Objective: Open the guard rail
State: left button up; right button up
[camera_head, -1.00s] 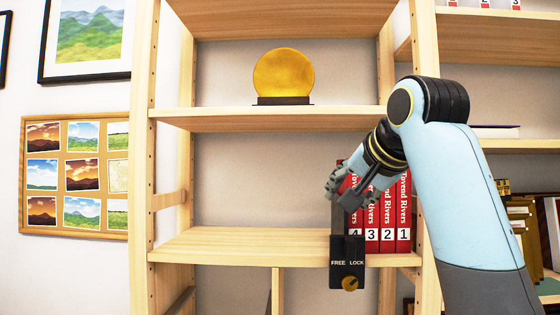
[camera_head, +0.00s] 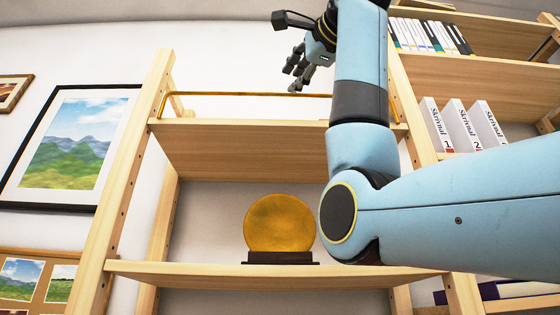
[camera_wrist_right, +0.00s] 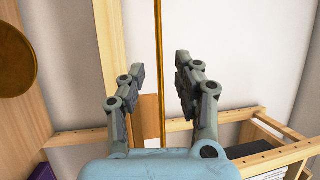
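The guard rail (camera_head: 230,95) is a thin brass bar across the front of the upper shelf, with a bent end at the left post. My right gripper (camera_head: 295,78) is above and close to the rail's middle, fingers pointing down. In the right wrist view the open right gripper (camera_wrist_right: 159,68) has the rail (camera_wrist_right: 159,30) showing between its two fingers, with gaps on both sides. I cannot tell whether the rail lies at fingertip depth. My right arm hides the rail's right part in the head view. My left gripper is not in view.
A gold disc (camera_head: 279,223) on a dark base stands on the shelf below; it also shows in the right wrist view (camera_wrist_right: 14,62). Wooden posts (camera_head: 125,170) flank the shelves. White books (camera_head: 462,127) stand at the right. A framed landscape (camera_head: 70,150) hangs left.

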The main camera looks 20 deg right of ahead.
aim_at(282, 94)
jog(key=p+x, duration=0.3)
jog(key=x, duration=0.4)
jog(key=shift+w, duration=0.4)
jog(key=c, duration=0.7)
grip_shut()
